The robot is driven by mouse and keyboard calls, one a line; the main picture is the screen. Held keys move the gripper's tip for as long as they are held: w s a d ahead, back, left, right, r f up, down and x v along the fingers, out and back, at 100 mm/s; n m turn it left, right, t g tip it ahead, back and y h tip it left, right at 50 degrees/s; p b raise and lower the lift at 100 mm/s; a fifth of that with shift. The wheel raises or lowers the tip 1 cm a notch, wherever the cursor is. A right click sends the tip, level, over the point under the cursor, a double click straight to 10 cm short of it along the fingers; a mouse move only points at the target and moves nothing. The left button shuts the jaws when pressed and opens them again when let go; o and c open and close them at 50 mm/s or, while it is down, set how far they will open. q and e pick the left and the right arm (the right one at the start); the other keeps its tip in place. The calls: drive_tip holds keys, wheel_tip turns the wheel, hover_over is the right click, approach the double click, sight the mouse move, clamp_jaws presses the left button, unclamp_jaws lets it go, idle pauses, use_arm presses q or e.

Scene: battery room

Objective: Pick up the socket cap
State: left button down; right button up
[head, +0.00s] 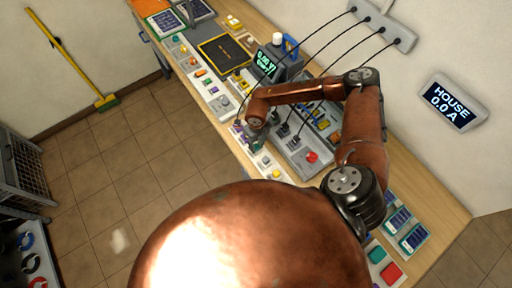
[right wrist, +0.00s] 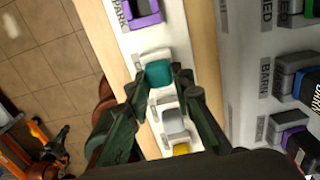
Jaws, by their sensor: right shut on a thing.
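The teal socket cap (right wrist: 158,72) is between the fingertips of my right gripper (right wrist: 161,83) in the right wrist view. The fingers are shut on its sides. It is over a white strip (right wrist: 153,44), and I cannot tell whether it still touches the strip. In the head view my right gripper (head: 257,138) is at the front edge of the bench, small and partly hidden by its own arm. My left gripper is not in view.
On the strip, a purple holder (right wrist: 144,12) is beyond the cap, and grey and yellow pieces (right wrist: 180,148) are nearer. A grey panel (head: 298,152) with black plugs, cables and a red button (head: 312,157) is close on the right.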

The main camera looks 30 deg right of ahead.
drive_tip(key=shift+c, duration=1.3)
drive_tip(key=shift+r, duration=0.1)
